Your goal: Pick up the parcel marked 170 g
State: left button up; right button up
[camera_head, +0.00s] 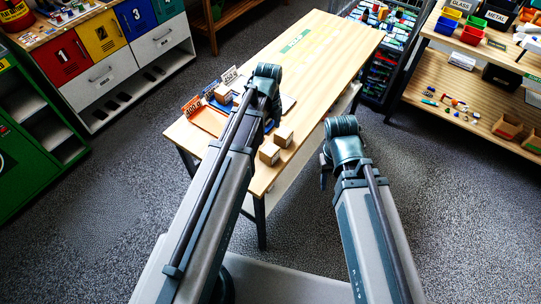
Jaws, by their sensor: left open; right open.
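Several small brown cardboard parcels are on the wooden table (330,60). One parcel (269,154) and another parcel (284,136) sit close together near the table's front edge, between my two arms. A third parcel (222,94) sits farther back, left of my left arm, by the trays. No 170 g marking can be read on any of them. My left gripper (270,125) is over the table behind the two front parcels, mostly hidden by my own arm, open. My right gripper (324,178) hangs beyond the table's right edge, open and empty, apart from the parcels.
An orange tray (207,118) lies at the table's left end, with small upright signs behind it. The table's far half is clear apart from a green label (295,41). A shelf (480,75) with bins stands right; coloured lockers (105,40) stand left.

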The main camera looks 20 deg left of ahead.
aim_at(270, 149)
pick_arm(q)
notch_tip(270, 149, down, 8)
jog(key=b, duration=0.6)
jog(key=shift+r+b, duration=0.25)
jog(key=shift+b, duration=0.15)
notch_tip(270, 149, down, 5)
jog(key=b, duration=0.5)
jog(key=shift+s+d+f, duration=0.1)
jog(key=shift+d+f, duration=0.05)
jog(key=c, duration=1.5)
jog(key=shift+c, duration=0.2)
